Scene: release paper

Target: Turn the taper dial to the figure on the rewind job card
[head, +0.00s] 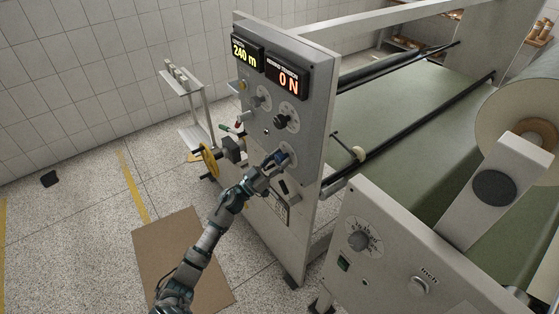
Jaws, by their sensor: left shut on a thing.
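A grey upright control panel (318,100) stands in the middle of the head view. Two dials with printed scales, an upper left dial (260,102) and a middle dial (283,121), are on its face. A lower dial (290,156) sits below them. My left gripper (276,161) is shut on this lower dial, and its fingers hide much of the knob. The dial labels are too small to read, so I cannot tell which is marked taper. A small framed card or plate (279,207) is lower on the panel, its writing unreadable. My right gripper is not in view.
Displays on the panel read 240 m (244,51) and 0 N (288,82). Another dial (359,241) is on the nearer machine housing (400,262). A brown mat (170,250) lies on the floor.

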